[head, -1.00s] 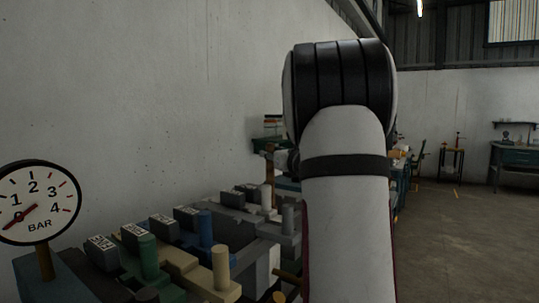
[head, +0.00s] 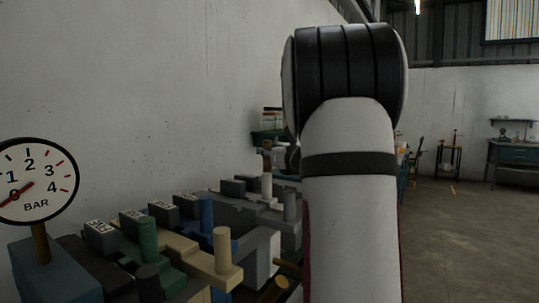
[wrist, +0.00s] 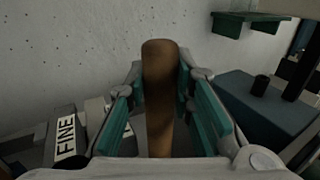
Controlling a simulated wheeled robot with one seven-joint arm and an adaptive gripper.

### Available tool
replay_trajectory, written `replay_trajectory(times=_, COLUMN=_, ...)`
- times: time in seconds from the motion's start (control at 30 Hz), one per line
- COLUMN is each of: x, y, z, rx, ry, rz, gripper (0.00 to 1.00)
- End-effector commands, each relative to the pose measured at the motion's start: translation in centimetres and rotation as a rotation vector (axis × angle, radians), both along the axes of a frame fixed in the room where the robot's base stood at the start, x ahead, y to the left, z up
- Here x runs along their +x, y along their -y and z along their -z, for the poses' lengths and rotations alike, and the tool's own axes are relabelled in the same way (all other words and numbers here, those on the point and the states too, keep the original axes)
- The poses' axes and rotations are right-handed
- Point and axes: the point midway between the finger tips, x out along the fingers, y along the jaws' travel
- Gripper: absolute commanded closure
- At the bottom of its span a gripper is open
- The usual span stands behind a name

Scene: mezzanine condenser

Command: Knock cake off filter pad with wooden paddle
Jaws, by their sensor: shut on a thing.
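A brown wooden rod with a rounded end, which looks like the paddle's handle (wrist: 160,105), stands between the teal-lined fingers of my gripper (wrist: 162,76) in the wrist view. My gripper is shut on it. In the head view my white arm hides most of the gripper; a short brown piece (head: 267,157) shows at the arm's left edge, and I cannot tell if it is the same rod. The cake and the filter pad cannot be made out in either view.
A pressure gauge (head: 36,182) reading near zero stands at the left. Blocks with coloured pegs, such as a blue one (head: 206,214) and a tan one (head: 222,250), line the wall. A green shelf (wrist: 247,24) is on the wall. Open floor (head: 460,230) lies right.

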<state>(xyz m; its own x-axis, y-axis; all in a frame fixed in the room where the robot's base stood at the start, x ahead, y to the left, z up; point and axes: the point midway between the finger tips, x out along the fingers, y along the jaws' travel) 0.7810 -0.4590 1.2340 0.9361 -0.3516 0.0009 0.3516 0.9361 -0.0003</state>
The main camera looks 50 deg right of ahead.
Motion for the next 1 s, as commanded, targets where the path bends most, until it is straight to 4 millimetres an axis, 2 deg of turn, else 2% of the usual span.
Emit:
replay_trajectory(times=0.2, x=-0.1, y=-1.7, z=0.0, rx=-0.001, ry=0.001, rz=0.0, gripper=1.0)
replay_trajectory(times=0.43, x=-0.2, y=-1.5, z=0.0, rx=0.0, ry=0.0, rz=0.001, gripper=1.0)
replay_trajectory(times=0.83, x=0.1, y=1.0, z=0.0, rx=0.0, ry=0.0, rz=0.001, gripper=1.0)
replay_trajectory(times=1.0, x=0.2, y=1.5, z=-0.1, rx=0.0, ry=0.001, rz=0.0, gripper=1.0)
